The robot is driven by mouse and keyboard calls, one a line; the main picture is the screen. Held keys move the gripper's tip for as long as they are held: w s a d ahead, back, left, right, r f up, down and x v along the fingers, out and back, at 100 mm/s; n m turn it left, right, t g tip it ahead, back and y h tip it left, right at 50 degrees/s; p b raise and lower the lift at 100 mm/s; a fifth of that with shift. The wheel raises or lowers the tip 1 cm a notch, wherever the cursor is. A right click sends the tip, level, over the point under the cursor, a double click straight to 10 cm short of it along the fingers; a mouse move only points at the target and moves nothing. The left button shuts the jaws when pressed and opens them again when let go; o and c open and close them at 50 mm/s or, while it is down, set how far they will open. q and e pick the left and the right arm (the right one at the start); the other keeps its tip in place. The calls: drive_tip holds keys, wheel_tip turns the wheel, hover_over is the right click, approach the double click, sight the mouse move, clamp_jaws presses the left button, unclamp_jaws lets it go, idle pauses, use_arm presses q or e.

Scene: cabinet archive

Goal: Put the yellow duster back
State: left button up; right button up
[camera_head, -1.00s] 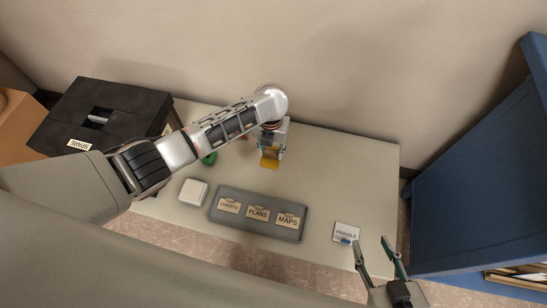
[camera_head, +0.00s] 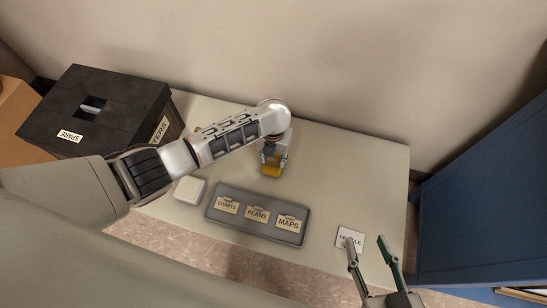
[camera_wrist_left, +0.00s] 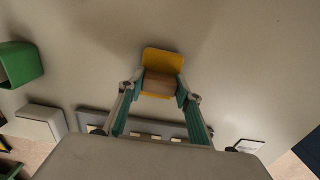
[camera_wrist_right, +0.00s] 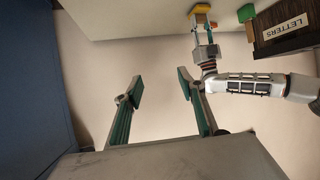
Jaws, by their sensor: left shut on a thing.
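The yellow duster (camera_head: 271,171) is over the middle of the table, behind the grey tray. In the left wrist view the yellow duster (camera_wrist_left: 163,62) shows a yellow body and a brown block between the fingertips. My left gripper (camera_head: 273,158) is shut on it; in the left wrist view the fingers (camera_wrist_left: 160,88) clasp its sides. Whether it touches the table is unclear. My right gripper (camera_head: 368,243) is open and empty at the table's front right; its spread fingers also show in the right wrist view (camera_wrist_right: 158,90).
A grey tray (camera_head: 212,212) holds labels CHARTS, PLANS and MAPS. A white block (camera_head: 189,189) and a FRAGILE card (camera_head: 350,237) lie beside it. A black box (camera_head: 90,105) stands left. A green container (camera_wrist_left: 20,64) shows in the left wrist view. A blue cabinet (camera_head: 480,200) stands right.

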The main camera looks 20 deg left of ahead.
use_arm(q)
drive_tip(key=shift+f, duration=0.25)
drive_tip(key=o, duration=1.1)
drive_tip(key=shift+o, duration=0.2)
